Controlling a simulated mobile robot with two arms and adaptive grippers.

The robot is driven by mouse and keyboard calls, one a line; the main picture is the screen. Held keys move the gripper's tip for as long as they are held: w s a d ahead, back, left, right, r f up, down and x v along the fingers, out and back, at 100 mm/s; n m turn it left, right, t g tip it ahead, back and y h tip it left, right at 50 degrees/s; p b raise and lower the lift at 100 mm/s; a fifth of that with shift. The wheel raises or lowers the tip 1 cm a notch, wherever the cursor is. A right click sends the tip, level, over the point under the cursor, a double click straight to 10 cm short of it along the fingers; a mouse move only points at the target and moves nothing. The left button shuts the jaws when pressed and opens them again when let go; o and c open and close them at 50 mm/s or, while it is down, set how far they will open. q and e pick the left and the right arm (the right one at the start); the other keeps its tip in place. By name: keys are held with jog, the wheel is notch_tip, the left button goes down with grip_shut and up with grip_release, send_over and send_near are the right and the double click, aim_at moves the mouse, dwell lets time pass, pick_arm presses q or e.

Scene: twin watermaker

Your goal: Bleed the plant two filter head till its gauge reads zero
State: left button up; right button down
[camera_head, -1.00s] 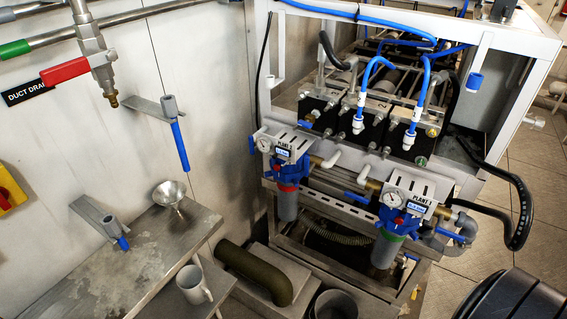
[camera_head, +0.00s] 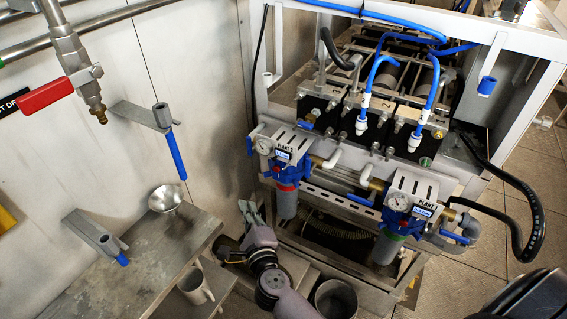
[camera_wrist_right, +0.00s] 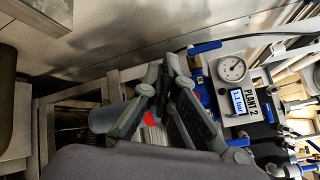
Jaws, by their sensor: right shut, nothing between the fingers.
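The plant two filter head (camera_head: 283,153) is a grey bracket over a blue body on the left of the rack front. It carries a round white gauge (camera_head: 263,146), a red button (camera_head: 278,169) and a grey bowl (camera_head: 287,205) below a red ring. In the right wrist view its gauge (camera_wrist_right: 232,69) shows above a small display (camera_wrist_right: 238,101) that seems to read 11 bar. My right gripper (camera_head: 249,205) is shut and empty, lower left of the head and apart from it. The closed fingers (camera_wrist_right: 166,75) partly hide the blue body in the wrist view. My left gripper is out of view.
The similar plant one filter head (camera_head: 411,195) is to the right. A grey bucket (camera_head: 336,300) stands below the rack. Blue hoses and pipes crowd the rack.

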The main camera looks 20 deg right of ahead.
aim_at(276, 169)
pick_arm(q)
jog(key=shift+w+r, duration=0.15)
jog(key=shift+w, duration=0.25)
pick_arm(e)
jog(key=r, duration=0.1)
jog(key=r+m, duration=0.1)
jog(key=d+r+m, duration=0.1)
jog(key=shift+w+h, duration=0.25)
jog(key=shift+h, duration=0.05)
pick_arm(q)
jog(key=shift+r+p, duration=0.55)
jog(key=shift+p, duration=0.1)
pick_arm(e)
jog(key=w+d, duration=0.5)
jog(key=d, duration=0.2)
jog(key=shift+w, duration=0.15)
jog(key=shift+f, duration=0.1)
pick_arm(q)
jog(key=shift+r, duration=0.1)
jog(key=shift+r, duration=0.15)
pick_arm(e)
jog(key=shift+w+d, duration=0.25)
jog(key=shift+d, duration=0.05)
pick_arm(q)
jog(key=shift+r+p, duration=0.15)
jog(key=shift+p, duration=0.2)
pick_arm(e)
jog(key=shift+w+d, duration=0.3)
jog(key=shift+d, duration=0.1)
dwell(2.5)
